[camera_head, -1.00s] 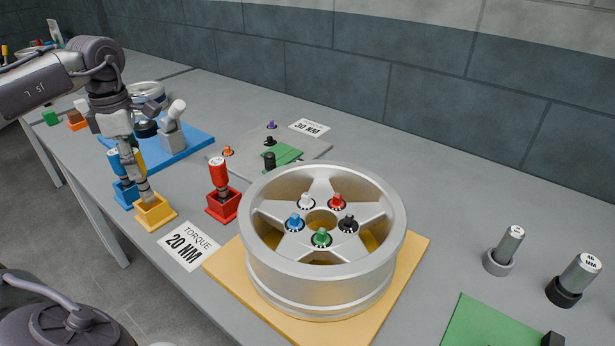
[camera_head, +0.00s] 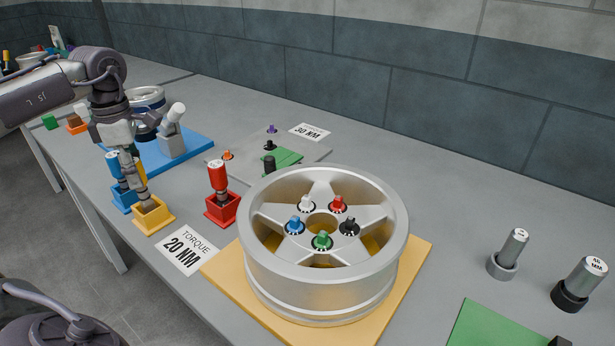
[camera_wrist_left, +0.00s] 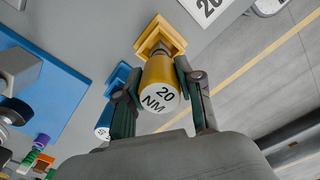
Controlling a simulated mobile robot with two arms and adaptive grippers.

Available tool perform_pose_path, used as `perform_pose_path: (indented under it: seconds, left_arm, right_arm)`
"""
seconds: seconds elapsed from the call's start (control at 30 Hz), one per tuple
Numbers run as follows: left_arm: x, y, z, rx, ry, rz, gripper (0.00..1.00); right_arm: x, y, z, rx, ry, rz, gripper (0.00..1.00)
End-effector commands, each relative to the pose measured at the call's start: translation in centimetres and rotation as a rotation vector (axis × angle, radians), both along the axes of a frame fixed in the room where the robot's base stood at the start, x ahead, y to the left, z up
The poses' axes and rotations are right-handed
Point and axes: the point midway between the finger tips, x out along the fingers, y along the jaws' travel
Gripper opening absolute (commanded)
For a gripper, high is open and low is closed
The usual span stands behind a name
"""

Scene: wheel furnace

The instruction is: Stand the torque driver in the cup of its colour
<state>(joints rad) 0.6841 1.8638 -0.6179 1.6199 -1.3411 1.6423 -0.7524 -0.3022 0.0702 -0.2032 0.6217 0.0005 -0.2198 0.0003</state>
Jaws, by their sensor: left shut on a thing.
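The yellow torque driver, marked 20 NM on its cap (camera_wrist_left: 160,97), is between the fingers of my left gripper (camera_head: 132,175). My left gripper is shut on it, and it also shows in the left wrist view (camera_wrist_left: 160,72). The driver is about upright over the yellow cup (camera_head: 153,219), with its lower end at the cup's opening; how deep it sits I cannot tell. The yellow cup also shows in the left wrist view (camera_wrist_left: 160,30). My right gripper is not in view.
A blue driver (camera_head: 114,162) in a blue cup (camera_head: 125,198) stands close behind my gripper. A red driver (camera_head: 217,176) stands in a red cup (camera_head: 222,210) to the right. A silver wheel (camera_head: 320,275) and a 20 NM card (camera_head: 187,250) lie nearer the front.

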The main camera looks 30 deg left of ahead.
Motion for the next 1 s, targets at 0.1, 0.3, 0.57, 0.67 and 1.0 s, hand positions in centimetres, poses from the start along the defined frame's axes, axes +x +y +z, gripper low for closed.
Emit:
perform_pose_path:
  seconds: [0.1, 0.3, 0.57, 0.67, 1.0]
  left_arm:
    - [0.0, 0.0, -0.4, 0.0, 0.0, 0.0, 0.0]
    - [0.0, 0.0, -0.8, 0.001, -0.001, 0.0, 0.0]
    - [0.0, 0.0, -1.3, 0.0, 0.0, 0.0, 0.0]
    - [0.0, 0.0, -1.5, 0.0, 0.0, 0.0, 0.0]
    - [0.0, 0.0, -2.2, 0.0, 0.0, 0.0, 0.0]
  right_arm:
    - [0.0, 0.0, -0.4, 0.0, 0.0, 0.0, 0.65]
    - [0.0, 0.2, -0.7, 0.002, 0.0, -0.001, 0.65]
    - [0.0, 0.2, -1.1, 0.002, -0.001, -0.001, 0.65]
    - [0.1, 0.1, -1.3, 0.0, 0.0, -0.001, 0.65]
    - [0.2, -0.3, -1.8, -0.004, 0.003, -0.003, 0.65]
